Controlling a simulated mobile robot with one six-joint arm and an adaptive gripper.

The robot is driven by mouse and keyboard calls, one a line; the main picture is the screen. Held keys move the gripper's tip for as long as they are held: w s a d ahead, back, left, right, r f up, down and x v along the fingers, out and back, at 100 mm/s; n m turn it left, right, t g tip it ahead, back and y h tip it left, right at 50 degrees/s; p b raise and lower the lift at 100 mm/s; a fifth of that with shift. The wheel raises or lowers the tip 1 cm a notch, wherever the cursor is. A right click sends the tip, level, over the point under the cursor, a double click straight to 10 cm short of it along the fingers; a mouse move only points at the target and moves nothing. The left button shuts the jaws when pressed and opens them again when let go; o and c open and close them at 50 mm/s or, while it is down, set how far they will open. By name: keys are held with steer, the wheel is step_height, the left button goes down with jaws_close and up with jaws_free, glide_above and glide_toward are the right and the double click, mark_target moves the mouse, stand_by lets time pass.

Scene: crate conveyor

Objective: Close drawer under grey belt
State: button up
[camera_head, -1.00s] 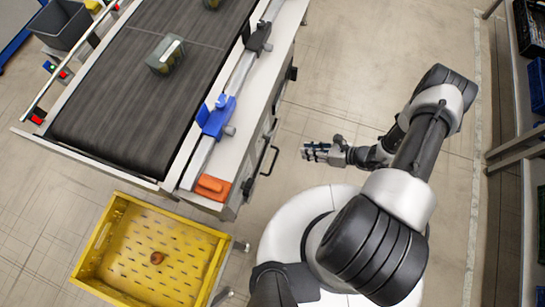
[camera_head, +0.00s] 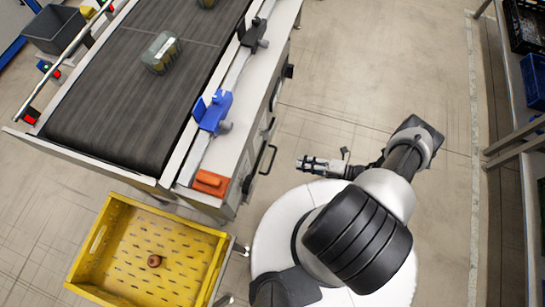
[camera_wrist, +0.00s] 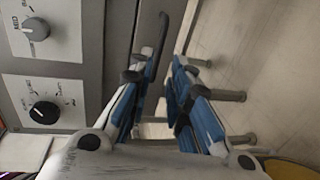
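The grey belt (camera_head: 135,90) runs along the left of the head view. Below it, on the side facing me, is a front with a black bar handle (camera_head: 268,160). How far the drawer stands out cannot be told from above. My gripper (camera_head: 303,163) is to the right of this handle, apart from it, pointing left at the conveyor's side. In the wrist view my gripper (camera_wrist: 162,85) is open and empty, its blue-padded fingers apart. A dark handle bar (camera_wrist: 162,45) shows beyond the left finger, beside a grey panel with knobs (camera_wrist: 42,112).
A yellow crate (camera_head: 90,245) with a small brown item stands at the belt's near end. A green-grey box (camera_head: 162,53) lies on the belt. Shelves with bins (camera_head: 535,80) stand at the right.

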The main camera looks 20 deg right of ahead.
mark_target(273, 157)
steer(key=b+x, duration=0.1)
steer(key=x, duration=1.1)
steer(key=shift+w+a, duration=0.15)
steer(key=shift+a, duration=0.15)
steer(key=shift+c, duration=0.5)
jaws_close()
